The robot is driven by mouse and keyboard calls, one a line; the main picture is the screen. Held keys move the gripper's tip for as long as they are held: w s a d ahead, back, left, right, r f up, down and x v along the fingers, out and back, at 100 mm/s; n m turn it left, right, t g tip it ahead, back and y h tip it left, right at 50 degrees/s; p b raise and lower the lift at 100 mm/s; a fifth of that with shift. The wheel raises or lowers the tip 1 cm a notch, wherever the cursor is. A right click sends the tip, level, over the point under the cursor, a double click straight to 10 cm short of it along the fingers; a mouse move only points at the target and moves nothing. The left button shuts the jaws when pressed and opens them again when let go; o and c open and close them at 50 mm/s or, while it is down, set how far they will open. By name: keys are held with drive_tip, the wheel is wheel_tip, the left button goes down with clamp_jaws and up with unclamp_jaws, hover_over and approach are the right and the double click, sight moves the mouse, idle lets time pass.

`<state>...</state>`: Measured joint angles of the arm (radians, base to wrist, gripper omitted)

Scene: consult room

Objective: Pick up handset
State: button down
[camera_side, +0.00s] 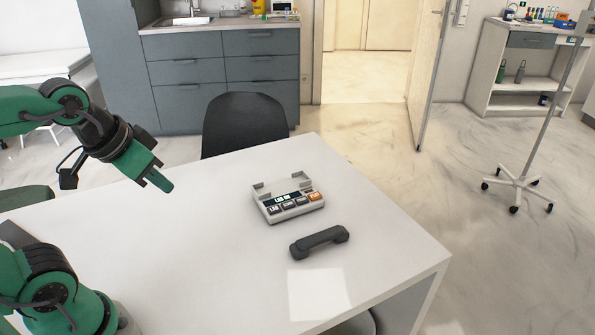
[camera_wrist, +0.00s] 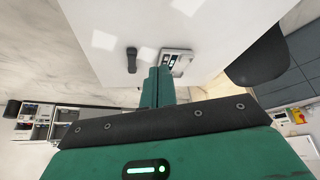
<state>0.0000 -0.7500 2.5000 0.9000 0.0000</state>
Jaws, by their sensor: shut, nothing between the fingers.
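The dark grey handset (camera_side: 319,241) lies on the white table, in front of the light grey phone base (camera_side: 289,206) with its row of dark keys and one orange key. My gripper (camera_side: 162,182) is held above the table, well to the left of the handset and apart from it. Its green fingers are shut with nothing between them. In the wrist view the handset (camera_wrist: 131,60) lies beyond and left of my fingertips (camera_wrist: 158,70). The phone base (camera_wrist: 176,61) shows just right of them there, partly hidden behind the fingers.
The white table (camera_side: 215,265) is clear around the handset, with its right edge further off. A black chair (camera_side: 243,122) stands behind the table. Grey drawers (camera_side: 225,80) and a wheeled stand (camera_side: 520,183) are well away from the table.

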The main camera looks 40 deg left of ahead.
drive_tip(key=c, duration=1)
unclamp_jaws()
